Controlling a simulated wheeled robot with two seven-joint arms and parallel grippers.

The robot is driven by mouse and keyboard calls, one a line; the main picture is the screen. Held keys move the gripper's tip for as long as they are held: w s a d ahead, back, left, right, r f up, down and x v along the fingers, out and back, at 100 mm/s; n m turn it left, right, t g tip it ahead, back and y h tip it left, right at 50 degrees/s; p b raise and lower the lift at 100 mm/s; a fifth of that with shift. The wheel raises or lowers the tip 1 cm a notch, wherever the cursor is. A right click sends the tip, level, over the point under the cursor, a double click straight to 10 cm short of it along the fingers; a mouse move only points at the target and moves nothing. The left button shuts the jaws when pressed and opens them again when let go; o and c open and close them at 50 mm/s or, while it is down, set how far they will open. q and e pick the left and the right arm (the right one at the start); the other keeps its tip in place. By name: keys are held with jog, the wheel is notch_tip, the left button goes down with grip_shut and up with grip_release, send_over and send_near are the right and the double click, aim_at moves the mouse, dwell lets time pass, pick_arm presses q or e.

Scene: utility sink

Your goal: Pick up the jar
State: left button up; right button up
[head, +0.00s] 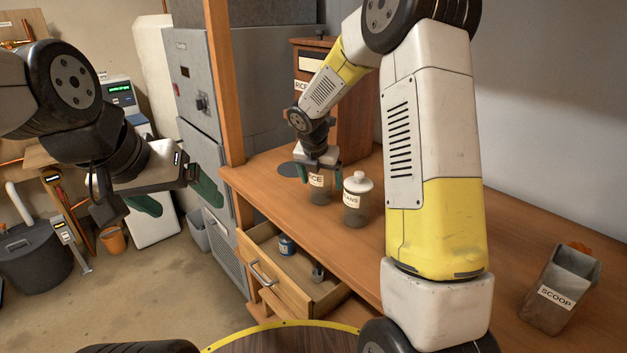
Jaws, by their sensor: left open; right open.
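A glass jar (319,194) with a label ending in "ICE" stands on the wooden counter. My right gripper (320,174) reaches down over it from above, open, with a teal finger at each side of its upper part. The gripper hides the jar's top, and I cannot tell whether the fingers touch it. A second jar (356,216) with a white knobbed lid and a label ending in "ANS" stands just to the right. My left gripper (177,197) is open and empty, in the air left of the counter, with green fingers.
The wooden counter (420,300) has an open drawer (290,296) below, holding a small blue can (286,245). A wooden cabinet (360,125) marked "RICE" stands behind the jars. A bin labelled "SCOOP" (558,292) sits at the right. My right arm hides mid-counter.

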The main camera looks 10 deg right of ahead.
jog(key=shift+w+f, duration=0.1)
jog(key=shift+f, duration=0.1)
jog(key=c, duration=1.7)
jog(key=shift+c, duration=0.3)
jog(key=shift+r, duration=0.2)
